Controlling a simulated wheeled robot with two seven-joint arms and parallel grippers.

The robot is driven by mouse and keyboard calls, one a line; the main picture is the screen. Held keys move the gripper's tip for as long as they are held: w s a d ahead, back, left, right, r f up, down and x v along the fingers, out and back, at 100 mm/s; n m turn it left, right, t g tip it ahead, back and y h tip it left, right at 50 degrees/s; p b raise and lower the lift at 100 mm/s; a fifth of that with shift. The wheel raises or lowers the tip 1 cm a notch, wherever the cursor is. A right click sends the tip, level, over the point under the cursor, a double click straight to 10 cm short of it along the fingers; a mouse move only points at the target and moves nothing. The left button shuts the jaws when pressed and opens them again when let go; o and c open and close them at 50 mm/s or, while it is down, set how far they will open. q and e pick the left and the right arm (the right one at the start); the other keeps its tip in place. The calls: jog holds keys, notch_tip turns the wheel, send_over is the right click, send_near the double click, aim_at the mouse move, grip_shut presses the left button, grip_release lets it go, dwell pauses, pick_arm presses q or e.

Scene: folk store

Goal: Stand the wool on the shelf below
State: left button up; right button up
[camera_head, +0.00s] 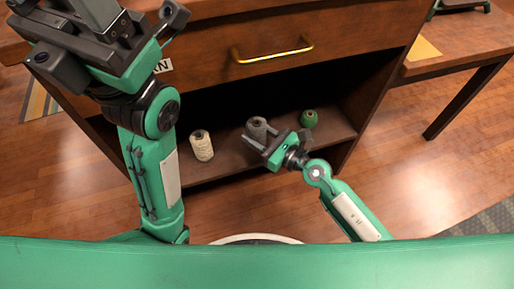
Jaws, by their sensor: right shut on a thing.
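My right gripper (261,138) is low at the open shelf under the drawer. It is shut on a grey spool of wool (257,125), which looks upright over the shelf board (230,161). I cannot tell whether its base touches the board. A cream spool (201,145) stands on the board to the left, and a green spool (309,118) stands to the right. My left gripper (68,22) is at the upper left near the counter. Its fingertips are not clear enough to tell whether it is open.
A drawer with a brass handle (273,57) is above the shelf opening. The cabinet's right side wall (371,85) is close to the green spool. A table (465,62) stands at the right. Bare board shows between the cream and grey spools.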

jog(key=shift+f+b, duration=1.6)
jog(key=shift+f, duration=0.5)
jog(key=shift+f, duration=0.1)
jog(key=o, duration=0.9)
jog(key=shift+o, duration=0.2)
jog(key=b+v, duration=0.1)
jog(key=v, duration=1.1)
